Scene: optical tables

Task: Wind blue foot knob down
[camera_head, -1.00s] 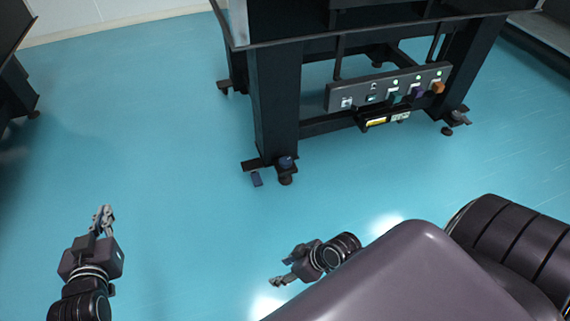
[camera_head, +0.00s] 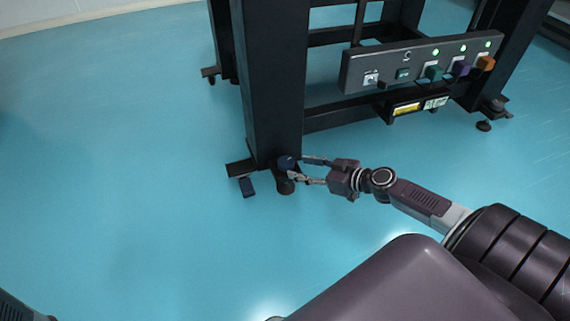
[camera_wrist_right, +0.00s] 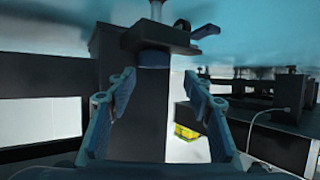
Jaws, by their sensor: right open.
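The blue foot knob (camera_head: 287,162) sits on top of the foot at the base of the near table leg (camera_head: 270,90). My right gripper (camera_head: 297,168) is open, its two fingers reaching in from the right at the knob, with one finger on the far side and one on the near side. In the right wrist view, which looks inverted, a dark blue knob (camera_wrist_right: 153,58) shows beneath the foot plate, beyond and between the open fingertips (camera_wrist_right: 160,75). I cannot tell whether the fingers touch it. My left gripper is out of view.
A dark blue flat piece (camera_head: 248,187) is by the foot's left side. A grey panel (camera_head: 415,62) with coloured knobs and green lights hangs on the table frame to the right. The blue floor (camera_head: 130,180) on the left is clear.

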